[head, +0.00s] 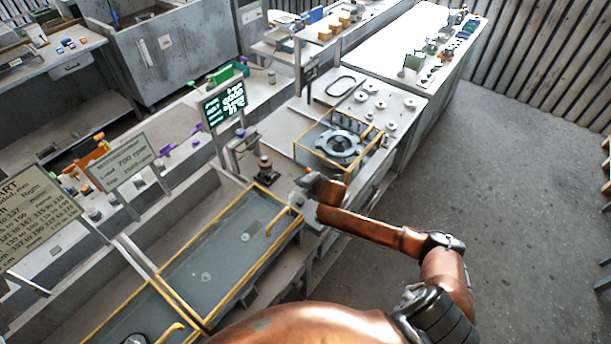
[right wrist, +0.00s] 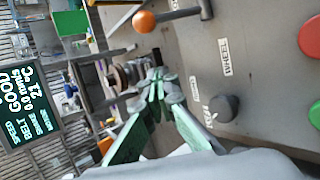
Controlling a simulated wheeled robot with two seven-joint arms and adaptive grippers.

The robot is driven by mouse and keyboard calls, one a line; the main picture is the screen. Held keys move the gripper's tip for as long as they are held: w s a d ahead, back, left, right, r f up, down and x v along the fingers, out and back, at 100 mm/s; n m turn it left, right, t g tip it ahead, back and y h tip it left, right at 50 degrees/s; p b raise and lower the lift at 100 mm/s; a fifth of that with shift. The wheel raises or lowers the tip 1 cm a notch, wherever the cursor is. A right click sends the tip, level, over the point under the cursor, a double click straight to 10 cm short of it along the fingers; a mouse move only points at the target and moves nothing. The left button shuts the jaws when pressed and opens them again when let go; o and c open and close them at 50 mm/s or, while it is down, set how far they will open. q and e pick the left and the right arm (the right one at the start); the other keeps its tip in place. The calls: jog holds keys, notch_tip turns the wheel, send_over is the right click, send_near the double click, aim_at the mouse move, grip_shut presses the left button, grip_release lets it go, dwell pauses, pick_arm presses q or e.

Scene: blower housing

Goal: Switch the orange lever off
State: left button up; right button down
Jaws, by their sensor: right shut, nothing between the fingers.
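The orange lever shows in the right wrist view as an orange ball (right wrist: 144,22) on a dark rod, which runs right to a dark pivot on a grey panel (right wrist: 265,75). In that view the ball is above my right gripper (right wrist: 159,82), with a visible gap in the picture. The green fingers are together and hold nothing. In the head view my right gripper (head: 302,190) is at the bench front, near the right end of the glass-covered trough (head: 215,262). I cannot make out the lever in the head view. My left gripper is in neither view.
The panel carries a "WHEEL" label (right wrist: 225,57), a dark knob (right wrist: 223,107), a red button (right wrist: 309,38) and a green button (right wrist: 315,114). A readout screen (head: 224,104) stands behind the bench. A yellow-framed blower housing (head: 340,144) is further right. Open floor (head: 500,220) lies right.

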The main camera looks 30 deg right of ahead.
jog(key=x, duration=0.2)
jog(key=shift+w+d+f, duration=0.15)
jog(key=shift+w+d, duration=0.1)
jog(key=shift+w, duration=0.05)
jog(key=shift+s+d+r+p, duration=0.1)
jog(key=shift+d+r+p, duration=0.25)
jog(key=shift+d, duration=0.2)
jog(key=shift+s+d+r+p, duration=0.1)
jog(key=shift+d+r+p, duration=0.2)
jog(key=shift+d, duration=0.25)
jog(key=shift+s+d, duration=0.1)
jog(key=shift+d, duration=0.45)
